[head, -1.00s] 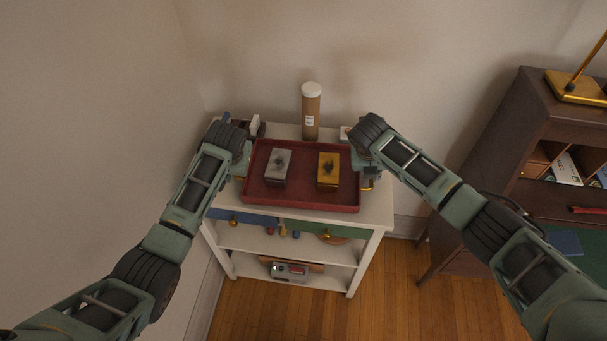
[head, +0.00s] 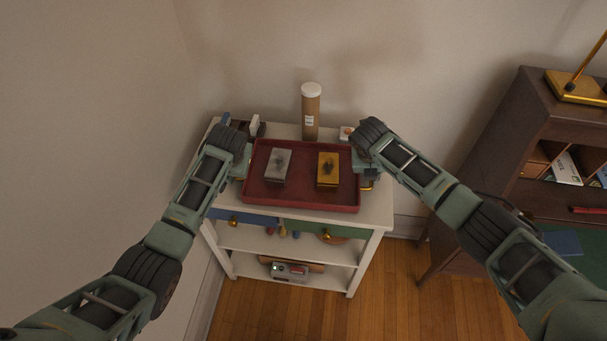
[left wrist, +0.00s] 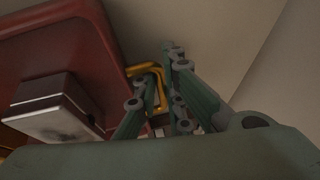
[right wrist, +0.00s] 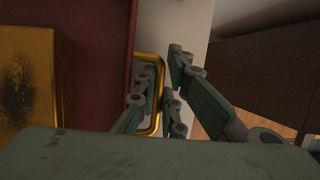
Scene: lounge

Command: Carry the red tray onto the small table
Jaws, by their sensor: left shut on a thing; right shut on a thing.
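The red tray (head: 300,199) is level above the top of a white shelf unit; I cannot tell whether it touches. It carries a silver-grey box (head: 277,166) and a gold box (head: 328,171), each with a dark smudge on top. My left gripper (left wrist: 152,85) is shut on the tray's left brass handle (left wrist: 157,92). My right gripper (right wrist: 157,80) is shut on the right brass handle (right wrist: 157,115). Both grippers are partly hidden by my wrists in the head view. I cannot identify a separate small table.
The white shelf unit (head: 380,212) has drawers and lower shelves with small items. A tall brown tube with a white lid (head: 311,113) stands behind the tray. A dark wooden cabinet (head: 520,130) stands at the right. Wooden floor (head: 255,315) is open in front.

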